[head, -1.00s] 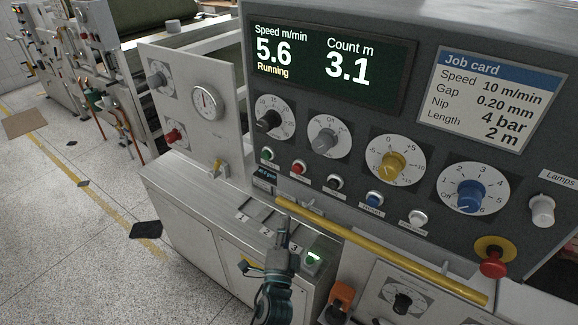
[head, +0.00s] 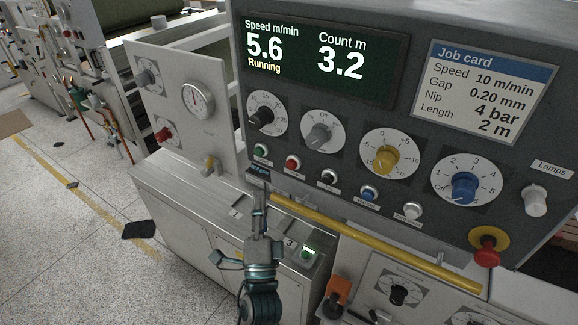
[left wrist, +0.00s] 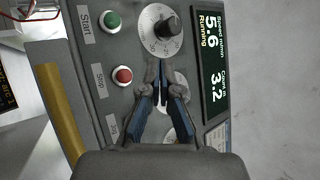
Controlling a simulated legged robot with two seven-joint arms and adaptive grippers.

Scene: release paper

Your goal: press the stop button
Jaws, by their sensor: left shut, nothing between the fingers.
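The stop button (head: 293,162) is a small red push button on the sloping grey control panel, between the green start button (head: 261,150) and a black button (head: 329,176). In the left wrist view the red button (left wrist: 122,75) has a "Stop" label beside it. My left gripper (head: 258,197) is shut and empty, pointing up below and left of the red button in the head view. In the left wrist view its fingertips (left wrist: 158,66) show to the right of the red button, over the dials. No contact with the button shows. My right gripper is not in view.
A yellow rail (head: 360,243) runs along the panel's lower front edge, close to my left gripper. The display (head: 320,57) reads 5.6 m/min, Running, 3.2 m. Several dials sit above the buttons. A red mushroom button (head: 487,252) on a yellow collar is at the lower right.

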